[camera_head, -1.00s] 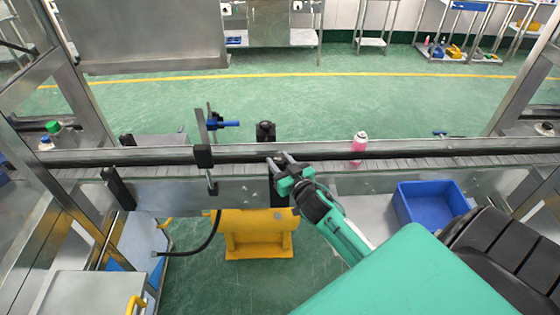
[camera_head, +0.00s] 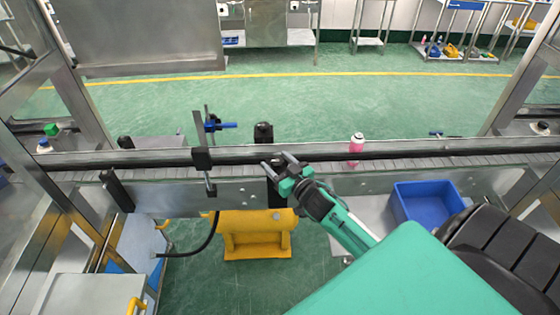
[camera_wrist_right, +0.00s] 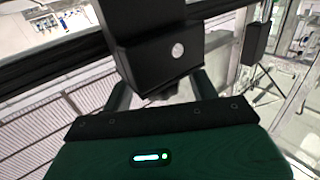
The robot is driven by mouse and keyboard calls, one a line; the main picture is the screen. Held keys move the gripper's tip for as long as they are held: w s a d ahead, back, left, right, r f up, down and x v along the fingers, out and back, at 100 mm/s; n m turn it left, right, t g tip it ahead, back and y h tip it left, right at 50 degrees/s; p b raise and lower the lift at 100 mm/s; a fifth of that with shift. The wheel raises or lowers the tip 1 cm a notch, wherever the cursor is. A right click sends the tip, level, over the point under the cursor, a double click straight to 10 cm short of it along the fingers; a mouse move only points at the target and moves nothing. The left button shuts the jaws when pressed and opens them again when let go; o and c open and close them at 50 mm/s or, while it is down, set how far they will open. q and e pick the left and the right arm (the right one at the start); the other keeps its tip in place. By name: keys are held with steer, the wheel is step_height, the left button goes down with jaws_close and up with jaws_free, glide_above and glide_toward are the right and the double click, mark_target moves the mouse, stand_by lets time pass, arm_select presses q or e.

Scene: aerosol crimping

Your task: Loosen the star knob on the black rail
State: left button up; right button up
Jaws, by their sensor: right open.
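The black rail (camera_head: 400,154) runs along the conveyor's near side. A black clamp bracket (camera_head: 276,192) hangs at the rail beside my right gripper (camera_head: 278,161). The gripper is open, its two fingers spread and pointing left and away at the bracket's top. In the right wrist view, a black block (camera_wrist_right: 150,42) with a round silver bolt end fills the top middle, in front of the two fingers (camera_wrist_right: 162,92). My left gripper is not in view.
A pink bottle (camera_head: 356,147) stands on the conveyor to the right. Another black clamp (camera_head: 202,158) with a blue-handled part (camera_head: 222,125) is to the left. A black post (camera_head: 263,133) stands behind the rail. A blue bin (camera_head: 430,205) is at the right.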

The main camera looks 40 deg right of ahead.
steer(key=shift+s+f, duration=0.15)
steer(key=shift+s, duration=0.3)
steer(key=s+b, duration=0.4)
steer(key=s, duration=0.9)
steer(key=shift+d+b, duration=0.25)
steer(key=shift+b, duration=0.05)
